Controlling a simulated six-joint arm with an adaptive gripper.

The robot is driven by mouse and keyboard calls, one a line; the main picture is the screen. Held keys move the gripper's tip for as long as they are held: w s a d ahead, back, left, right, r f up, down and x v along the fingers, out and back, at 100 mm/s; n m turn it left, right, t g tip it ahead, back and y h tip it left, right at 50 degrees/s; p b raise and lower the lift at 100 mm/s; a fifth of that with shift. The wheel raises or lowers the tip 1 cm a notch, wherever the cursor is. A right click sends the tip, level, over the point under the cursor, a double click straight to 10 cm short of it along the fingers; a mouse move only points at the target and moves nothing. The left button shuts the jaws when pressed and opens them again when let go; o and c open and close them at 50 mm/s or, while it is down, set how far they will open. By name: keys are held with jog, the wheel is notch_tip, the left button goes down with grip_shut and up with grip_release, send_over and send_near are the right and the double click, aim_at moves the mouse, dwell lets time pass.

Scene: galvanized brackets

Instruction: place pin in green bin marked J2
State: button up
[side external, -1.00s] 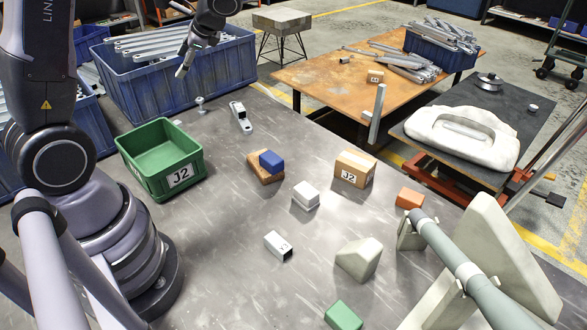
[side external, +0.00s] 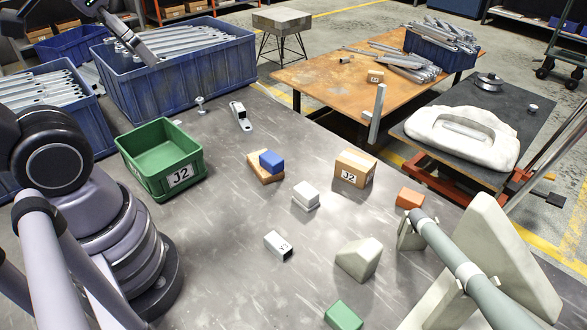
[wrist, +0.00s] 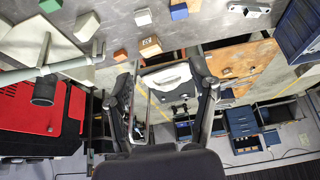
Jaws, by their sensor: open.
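In the side view a small grey metal piece that looks like the pin (side external: 200,104) stands on the grey table, just behind the green bin. The green bin (side external: 150,181) stands near my arm's base, with a white J2 label on its front wall; its visible inside looks empty. My gripper (side external: 145,54) is at the upper left of the side view, above the large blue crate, well apart from pin and bin. In the wrist view my gripper (wrist: 163,78) is open, its two dark fingers spread with nothing between them. I cannot make out pin or bin there.
The blue crate (side external: 185,88) of metal bars stands behind the bin. A cardboard box (side external: 354,168) also marked J2, a grey bracket (side external: 240,117) and several small blocks lie on the table. A grey pipe (side external: 460,265) on supports stands front right. Bare table lies between.

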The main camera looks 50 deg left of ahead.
jog(key=w+a+g+y, duration=0.1)
jog(key=w+a+g, duration=0.1)
jog(key=w+a, duration=0.85)
jog(key=n+g+h, duration=0.1)
jog(key=n+g, duration=0.1)
jog(key=g, duration=0.2)
send_over(176, 122)
notch_tip(176, 122, down, 26)
jog(key=f, duration=0.7)
jog(key=shift+w+d+f, duration=0.1)
jog(key=shift+d+f, duration=0.2)
jog(key=shift+f, duration=0.1)
jog(key=shift+a+f, duration=0.15)
jog(key=shift+f, duration=1.4)
jog(key=shift+a+f, duration=0.1)
jog(key=shift+f, duration=1.4)
